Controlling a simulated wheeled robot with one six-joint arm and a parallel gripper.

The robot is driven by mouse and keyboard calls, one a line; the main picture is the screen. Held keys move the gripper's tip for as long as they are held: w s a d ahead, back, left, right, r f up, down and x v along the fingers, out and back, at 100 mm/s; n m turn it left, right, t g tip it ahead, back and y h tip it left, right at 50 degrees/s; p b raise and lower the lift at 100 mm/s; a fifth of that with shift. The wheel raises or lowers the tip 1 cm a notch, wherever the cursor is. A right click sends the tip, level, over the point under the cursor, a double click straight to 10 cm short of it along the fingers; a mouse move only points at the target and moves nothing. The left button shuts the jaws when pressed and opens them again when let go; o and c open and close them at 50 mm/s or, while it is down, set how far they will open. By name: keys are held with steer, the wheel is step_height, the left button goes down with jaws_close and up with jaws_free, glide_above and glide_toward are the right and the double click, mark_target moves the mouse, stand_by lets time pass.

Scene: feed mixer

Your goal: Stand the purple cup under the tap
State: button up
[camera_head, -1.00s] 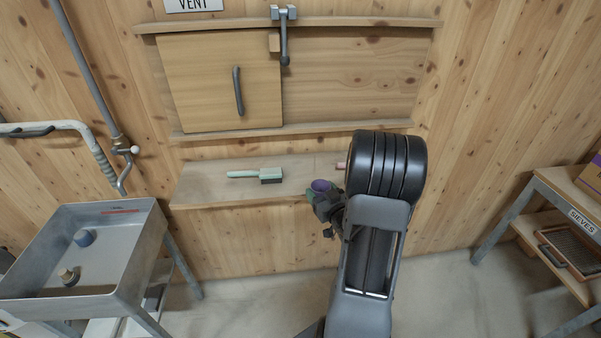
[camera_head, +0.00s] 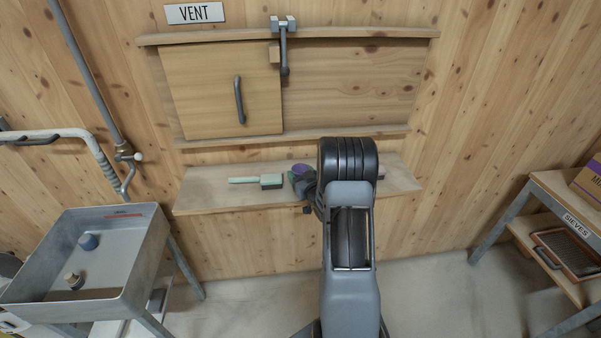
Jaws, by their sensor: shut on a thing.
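The purple cup (camera_head: 301,169) is held in my gripper (camera_head: 301,180), in front of the wooden shelf below the vent. Only the cup's upper part shows; the gripper hides the rest. My gripper is shut on it, and my arm covers part of the shelf to the right. The tap (camera_head: 126,156) is on the pipe on the left wall, with its spout (camera_head: 125,188) pointing down over the far edge of the metal sink (camera_head: 113,213). The cup is well to the right of the tap.
A green-handled brush (camera_head: 257,181) lies on the shelf (camera_head: 215,193), just left of the cup. A sieve table (camera_head: 553,190) stands at right. Floor between is clear.

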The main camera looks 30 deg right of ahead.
steer(key=shift+f+b, duration=0.25)
steer(key=shift+b, duration=0.15)
steer(key=o, duration=1)
steer(key=shift+r, duration=0.1)
steer(key=shift+c, duration=0.2)
